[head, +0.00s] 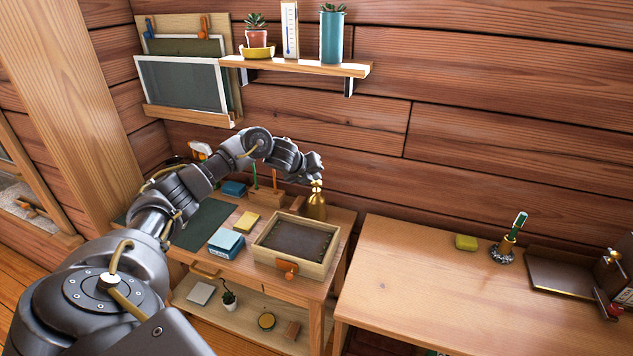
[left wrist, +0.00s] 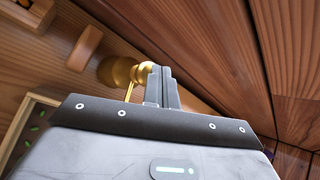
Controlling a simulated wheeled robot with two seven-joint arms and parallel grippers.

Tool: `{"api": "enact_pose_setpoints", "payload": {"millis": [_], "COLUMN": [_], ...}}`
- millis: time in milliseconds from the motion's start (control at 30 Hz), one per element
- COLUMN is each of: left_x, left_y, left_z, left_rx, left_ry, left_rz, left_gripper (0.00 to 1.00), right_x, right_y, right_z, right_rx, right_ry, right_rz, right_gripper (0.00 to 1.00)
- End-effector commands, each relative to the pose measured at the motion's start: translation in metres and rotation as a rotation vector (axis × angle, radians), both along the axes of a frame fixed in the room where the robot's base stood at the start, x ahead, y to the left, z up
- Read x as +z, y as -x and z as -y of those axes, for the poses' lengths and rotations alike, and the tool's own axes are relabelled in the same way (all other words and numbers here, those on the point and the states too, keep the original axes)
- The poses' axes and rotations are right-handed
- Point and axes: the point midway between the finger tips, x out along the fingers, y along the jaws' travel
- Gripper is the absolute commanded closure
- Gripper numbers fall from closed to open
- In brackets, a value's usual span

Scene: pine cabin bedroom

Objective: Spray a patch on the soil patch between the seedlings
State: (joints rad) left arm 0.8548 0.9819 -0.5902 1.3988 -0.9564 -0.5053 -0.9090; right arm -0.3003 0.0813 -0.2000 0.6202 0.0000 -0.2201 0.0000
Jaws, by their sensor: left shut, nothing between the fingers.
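A brass mister (head: 317,207) with a knob on top stands upright on the small table, behind the right back corner of the wooden soil tray. The tray (head: 262,258) holds dark soil (head: 297,238); tiny green specks, likely seedlings, show in it in the left wrist view (left wrist: 36,128). My left gripper (head: 317,180) is shut and empty, right at the mister's top. In the left wrist view, the closed fingers (left wrist: 161,82) are beside the mister's brass knob (left wrist: 146,67) and partly hide it. I cannot tell whether they touch. My right gripper is out of view.
Left of the tray are a yellow block (head: 247,221), a blue box (head: 226,243) and a wooden holder (head: 266,198). A plank wall rises close behind; a shelf (head: 300,67) with pots hangs above. The wider desk (head: 440,290) at right is mostly clear in front.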

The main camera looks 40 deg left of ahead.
Motion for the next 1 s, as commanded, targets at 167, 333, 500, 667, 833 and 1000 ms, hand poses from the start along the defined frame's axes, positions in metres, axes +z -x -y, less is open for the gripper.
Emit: {"api": "enact_pose_setpoints", "payload": {"millis": [167, 333, 500, 667, 833, 1000], "left_x": [-0.0003, -0.0016, -0.0038, -0.0059, -0.0063, -0.0012], "left_y": [0.0002, 0.0003, 0.0003, 0.0004, 0.0005, 0.0004], "left_z": [-0.0001, -0.0001, 0.0, 0.0, 0.0001, 0.0001], "left_rx": [0.0, 0.0, -0.001, -0.001, -0.001, -0.001], "left_ry": [0.0, 0.0, -0.001, -0.001, -0.001, -0.001], "left_rz": [-0.001, -0.001, -0.001, -0.003, -0.003, -0.003], "left_gripper": [1.0, 1.0, 1.0, 1.0, 1.0, 1.0], "right_x": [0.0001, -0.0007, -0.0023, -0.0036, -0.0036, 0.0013], "right_y": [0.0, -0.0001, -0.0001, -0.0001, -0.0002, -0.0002], "right_z": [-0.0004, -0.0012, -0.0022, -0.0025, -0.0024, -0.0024], "right_rx": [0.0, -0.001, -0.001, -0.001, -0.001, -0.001], "right_ry": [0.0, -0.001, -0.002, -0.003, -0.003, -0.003], "right_rz": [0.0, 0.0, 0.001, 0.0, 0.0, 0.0], "right_gripper": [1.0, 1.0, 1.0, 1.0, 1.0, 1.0]}}
